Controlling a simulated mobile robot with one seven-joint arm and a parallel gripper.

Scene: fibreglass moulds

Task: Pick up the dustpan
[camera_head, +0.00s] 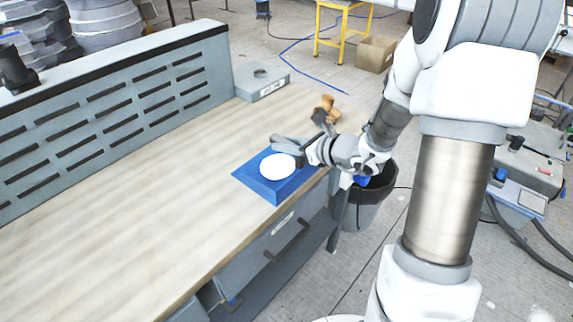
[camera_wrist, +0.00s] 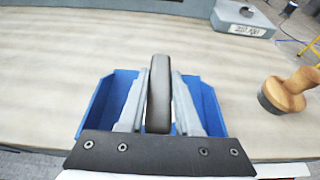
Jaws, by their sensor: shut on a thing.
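The blue dustpan (camera_head: 252,182) is on the wooden workbench near its front edge, with a white round patch (camera_head: 278,167) showing over its middle. In the wrist view the dustpan (camera_wrist: 208,105) shows on both sides of my fingers. Its dark upright handle (camera_wrist: 158,95) stands between them. My gripper (camera_head: 286,145) reaches over the dustpan from the right; in the wrist view my gripper (camera_wrist: 158,66) is shut on the handle, one grey finger on each side. My fingers and the palm hide the dustpan's middle and near part. I cannot tell whether it touches the bench.
A wooden-handled brush (camera_wrist: 290,92) stands on the bench (camera_head: 130,190) right of the dustpan. A grey box (camera_head: 262,82) lies at the far end of the bench. A slotted grey panel (camera_head: 120,105) runs along the back. A grey bin (camera_head: 366,212) stands below the front edge.

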